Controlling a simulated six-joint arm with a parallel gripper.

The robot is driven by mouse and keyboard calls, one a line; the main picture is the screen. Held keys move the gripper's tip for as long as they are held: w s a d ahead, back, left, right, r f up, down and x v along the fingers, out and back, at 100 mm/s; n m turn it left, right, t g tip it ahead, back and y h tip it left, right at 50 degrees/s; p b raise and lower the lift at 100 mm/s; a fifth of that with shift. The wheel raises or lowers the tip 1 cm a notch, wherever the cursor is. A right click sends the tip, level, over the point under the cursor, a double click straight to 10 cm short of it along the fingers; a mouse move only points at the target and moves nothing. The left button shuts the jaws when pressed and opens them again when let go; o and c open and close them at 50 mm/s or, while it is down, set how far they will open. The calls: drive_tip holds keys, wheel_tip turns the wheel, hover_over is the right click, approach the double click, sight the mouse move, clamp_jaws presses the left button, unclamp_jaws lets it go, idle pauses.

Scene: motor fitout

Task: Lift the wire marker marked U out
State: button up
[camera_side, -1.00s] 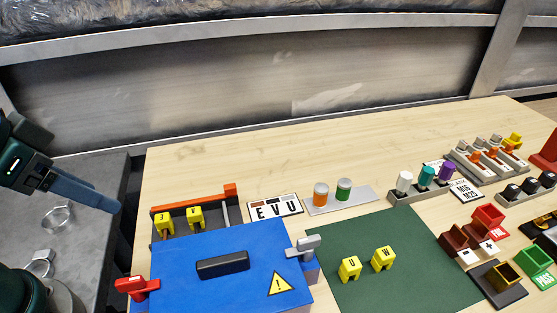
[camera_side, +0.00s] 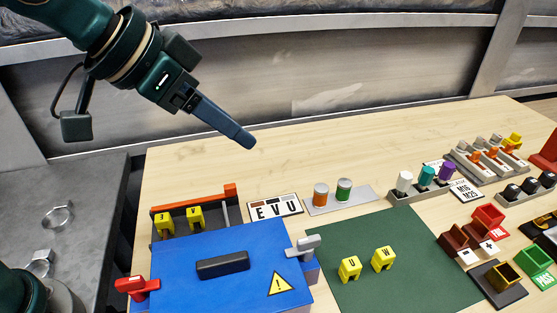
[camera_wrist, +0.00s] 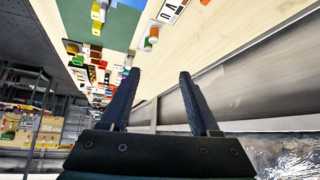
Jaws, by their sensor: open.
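In the side view, a yellow wire marker (camera_side: 349,269) on the green mat (camera_side: 400,288) carries a letter that looks like U. A second yellow marker (camera_side: 383,259), marked W, stands to its right. Two more yellow markers, a left one (camera_side: 165,223) and a right one (camera_side: 196,217), sit in the open rear part of the blue-lidded box (camera_side: 185,275); their letters are too small to read surely. My gripper (camera_side: 246,140) is open and empty, high above the table behind the box. Its two fingers also show apart in the wrist view (camera_wrist: 160,75).
An EVU label plate (camera_side: 275,207) lies behind the box. A grey plate (camera_side: 360,200) holds an orange and a green cylinder. A red lever (camera_side: 137,286) and grey latch (camera_side: 303,246) flank the lid. Holders and bins crowd the right. The table's rear left is clear.

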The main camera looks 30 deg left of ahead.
drive_tip(key=w+d+f+m+g+h, duration=0.1)
drive_tip(key=d+f+m, duration=0.15)
drive_tip(key=d, duration=0.45)
drive_tip(key=m+g, duration=0.1)
drive_tip(key=g, duration=0.1)
approach(352, 263)
drive_tip(key=shift+x, duration=4.25)
clamp_jaws()
